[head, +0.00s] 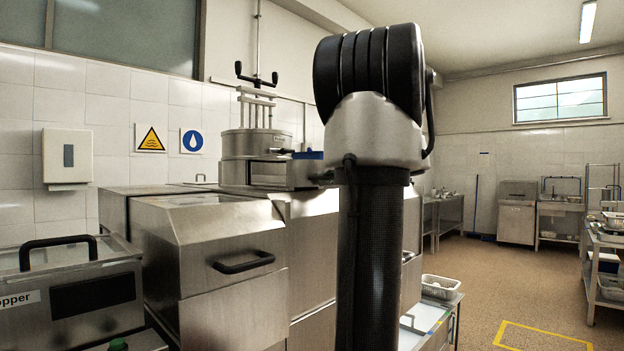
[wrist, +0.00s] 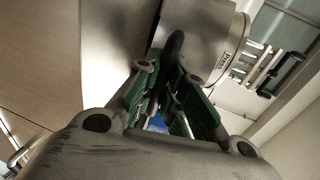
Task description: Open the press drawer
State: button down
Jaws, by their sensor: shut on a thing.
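The press (head: 252,143) is a round steel vessel with a black-handled screw on top, standing on the steel counter. A boxy steel part (head: 285,176), which looks like its drawer, sits at its front right; how far it is out I cannot tell. In the wrist view the press (wrist: 205,40) shows as a curved steel body with a "Press" label. My gripper (wrist: 168,78), with green-sided fingers, is shut on a black bar handle (wrist: 173,45) by that body. In the head view my arm hides the gripper and handle.
A steel unit with a black handle (head: 243,262) stands in front of the press. A chopper (head: 70,290) is at the left. A perforated basket (head: 440,287) lies on a low table at right. The floor (head: 500,275) at right is open.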

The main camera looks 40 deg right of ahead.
jog(key=f+v, duration=0.1)
jog(key=v, duration=0.6)
jog(key=shift+s+f, duration=0.3)
jog(key=shift+s, duration=0.2)
jog(key=shift+d, duration=0.1)
jog(key=c, duration=1.5)
grip_release()
jog(key=shift+s, duration=0.15)
jog(key=v, duration=1.2)
jog(key=shift+d+r, duration=0.1)
